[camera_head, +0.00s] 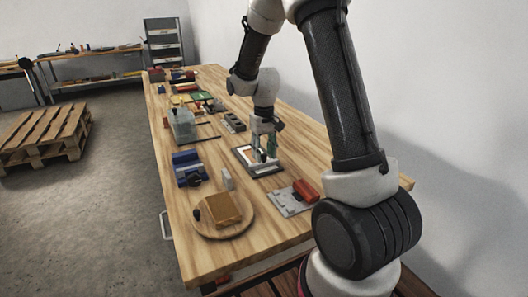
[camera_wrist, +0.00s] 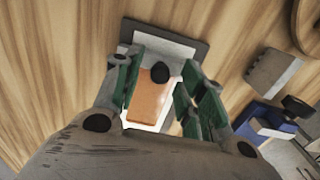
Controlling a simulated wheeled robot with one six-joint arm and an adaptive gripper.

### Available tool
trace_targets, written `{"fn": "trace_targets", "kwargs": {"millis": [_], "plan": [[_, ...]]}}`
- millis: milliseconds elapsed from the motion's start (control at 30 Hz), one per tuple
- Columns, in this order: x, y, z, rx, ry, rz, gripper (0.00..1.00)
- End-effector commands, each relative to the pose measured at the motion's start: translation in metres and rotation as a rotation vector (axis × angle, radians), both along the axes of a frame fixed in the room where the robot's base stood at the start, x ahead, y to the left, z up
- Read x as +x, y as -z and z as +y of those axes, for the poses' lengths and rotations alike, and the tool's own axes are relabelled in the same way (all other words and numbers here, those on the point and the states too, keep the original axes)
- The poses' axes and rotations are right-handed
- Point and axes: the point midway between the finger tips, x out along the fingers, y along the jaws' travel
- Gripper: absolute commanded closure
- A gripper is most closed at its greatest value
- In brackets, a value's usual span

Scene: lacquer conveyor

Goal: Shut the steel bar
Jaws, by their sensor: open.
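A dark grey framed plate (camera_head: 273,172) lies on the workbench under my gripper (camera_head: 265,157). The plate also shows in the wrist view (camera_wrist: 196,47), with a white inner area (camera_wrist: 165,46), an orange-brown panel (camera_wrist: 148,100) and a black knob (camera_wrist: 160,73). My gripper is open, its green-padded fingers (camera_wrist: 160,95) on either side of the panel and knob. I cannot tell whether the fingers touch anything. I cannot tell for sure which part is the steel bar. The lower part of the plate is hidden by my gripper.
A blue vise (camera_head: 186,166) and a light grey block (camera_head: 228,179) stand left of the plate. A round wooden board (camera_head: 243,225) with a brown block (camera_head: 223,207) is nearer. A grey plate (camera_head: 287,202) with a red block (camera_head: 306,189) lies right.

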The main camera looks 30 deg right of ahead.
Motion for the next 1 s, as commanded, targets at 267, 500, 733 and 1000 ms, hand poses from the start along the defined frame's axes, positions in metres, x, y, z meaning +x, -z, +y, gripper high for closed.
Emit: {"fn": "trace_targets", "kwargs": {"millis": [267, 500, 733, 1000], "plan": [[0.000, 0.000, 0.000, 0.000, 0.000, 0.000, 0.98], [0.001, 0.000, 0.000, 0.000, 0.000, 0.000, 1.00], [0.025, 0.000, 0.000, 0.000, 0.000, -0.001, 1.00], [0.087, 0.001, 0.000, 0.000, 0.000, -0.001, 1.00]]}}
